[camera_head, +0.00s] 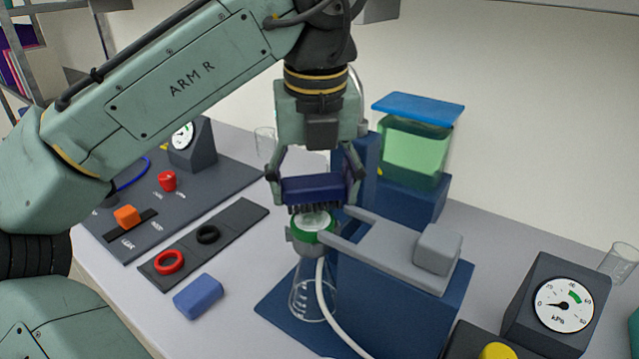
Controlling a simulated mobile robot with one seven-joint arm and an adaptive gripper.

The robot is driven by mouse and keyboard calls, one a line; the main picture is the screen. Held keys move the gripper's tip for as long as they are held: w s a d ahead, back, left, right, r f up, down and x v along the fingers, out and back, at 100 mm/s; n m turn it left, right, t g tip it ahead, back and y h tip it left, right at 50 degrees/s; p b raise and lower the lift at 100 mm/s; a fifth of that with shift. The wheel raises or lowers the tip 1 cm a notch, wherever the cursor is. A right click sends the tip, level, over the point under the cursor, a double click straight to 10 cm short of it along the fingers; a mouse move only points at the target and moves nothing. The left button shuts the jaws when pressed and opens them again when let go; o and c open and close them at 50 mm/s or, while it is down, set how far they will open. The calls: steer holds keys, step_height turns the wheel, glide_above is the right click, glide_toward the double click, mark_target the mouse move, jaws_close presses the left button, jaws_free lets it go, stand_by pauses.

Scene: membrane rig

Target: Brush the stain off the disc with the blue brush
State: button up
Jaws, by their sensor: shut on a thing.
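My gripper (314,181) points down at the middle of the camera_head view and is shut on the blue brush (313,188). The brush is dark blue, with dark bristles facing down. It is held level just above the pale disc (315,220), which sits inside a green ring (314,237) on top of a glass flask (310,292). The bristles overlap the far edge of the disc in this view, and I cannot tell whether they touch it. The brush hides part of the disc, and no stain can be made out clearly.
A grey clamp arm (385,245) reaches to the ring from the right. A green tank (414,150) stands behind. A gauge box (556,305) is front right. A blue block (198,296) and a dark strip with red (169,262) and black (208,234) rings lie left.

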mark_target(304, 226)
steer(key=shift+s+a+f, duration=0.1)
steer(key=shift+s+a, duration=0.4)
steer(key=shift+s, duration=0.2)
steer(key=shift+s+a, duration=0.45)
steer(key=shift+s, duration=0.2)
steer(key=shift+w+d, duration=0.1)
steer(key=shift+w+d+f, duration=0.1)
steer(key=shift+w+d, duration=0.4)
steer(key=shift+w, duration=0.25)
steer(key=shift+w+d+f, duration=0.1)
steer(key=shift+w+d, duration=0.35)
steer(key=shift+w, duration=0.3)
steer(key=shift+s+d+f, duration=0.15)
steer(key=shift+s+d, duration=0.15)
steer(key=shift+s, duration=0.05)
steer(key=shift+s+a+f, duration=0.3)
steer(key=shift+s+a, duration=0.45)
steer(key=shift+s, duration=0.15)
steer(key=shift+s+a+r, duration=0.2)
steer(key=shift+s+a, duration=0.1)
steer(key=shift+s, duration=0.45)
steer(key=shift+w+f, duration=0.1)
steer(key=shift+w, duration=0.1)
